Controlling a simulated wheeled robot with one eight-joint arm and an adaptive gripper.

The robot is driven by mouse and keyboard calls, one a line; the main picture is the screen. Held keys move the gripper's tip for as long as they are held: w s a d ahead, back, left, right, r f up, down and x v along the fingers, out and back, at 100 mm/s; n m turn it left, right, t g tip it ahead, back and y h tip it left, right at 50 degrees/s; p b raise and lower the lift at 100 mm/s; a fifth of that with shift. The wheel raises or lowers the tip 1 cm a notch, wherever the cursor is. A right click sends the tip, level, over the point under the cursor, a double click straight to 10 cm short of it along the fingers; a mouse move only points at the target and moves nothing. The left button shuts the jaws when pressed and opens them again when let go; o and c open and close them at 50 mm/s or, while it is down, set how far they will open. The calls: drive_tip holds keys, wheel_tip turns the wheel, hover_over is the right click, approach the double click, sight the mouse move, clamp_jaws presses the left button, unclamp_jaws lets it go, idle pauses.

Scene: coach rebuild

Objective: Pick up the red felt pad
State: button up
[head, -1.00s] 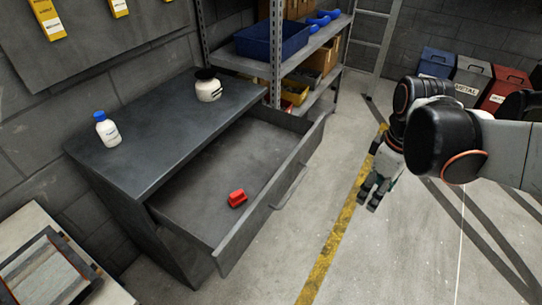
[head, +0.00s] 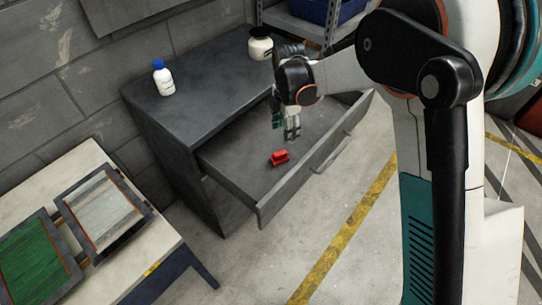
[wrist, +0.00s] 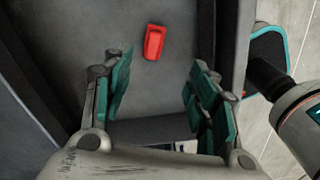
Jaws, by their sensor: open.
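The red felt pad (head: 280,157) lies on the floor of the open drawer (head: 240,172), a small red block-like shape. In the wrist view the red pad (wrist: 154,42) lies beyond the fingertips, a little left of the middle between them. My gripper (head: 286,136) is over the drawer, above and close to the pad, pointing down. In the wrist view my gripper (wrist: 160,80) has its two teal fingers spread wide with nothing between them. The pad is in plain sight in both views.
A white bottle with a blue cap (head: 163,79) and a white jar with a dark lid (head: 260,44) stand on the cabinet top (head: 190,95). The drawer's front wall (head: 320,160) rises near the gripper. A table with framed panels (head: 160,255) stands at lower left.

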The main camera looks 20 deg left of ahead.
sight(280, 153)
drive_tip(key=f+b, duration=0.1)
drive_tip(key=f, duration=0.5)
drive_tip(key=f+b, duration=0.1)
drive_tip(key=f, duration=0.1)
drive_tip(key=shift+a+f+b, duration=0.25)
drive_tip(key=shift+f+b, duration=0.1)
drive_tip(key=shift+f, duration=0.05)
drive_tip(key=f+b, duration=0.1)
drive_tip(key=f, duration=0.2)
drive_tip(key=f+b, duration=0.1)
drive_tip(key=f, duration=0.1)
drive_tip(key=shift+w+a+f+b, duration=0.1)
drive_tip(key=shift+a+b, duration=0.25)
drive_tip(key=shift+a, duration=0.05)
drive_tip(key=c, duration=1.2)
drive_tip(key=shift+c, duration=0.2)
wheel_tip(280, 153, up, 20)
drive_tip(key=p, duration=0.6)
drive_tip(key=shift+p, duration=0.3)
drive_tip(key=shift+o, duration=1)
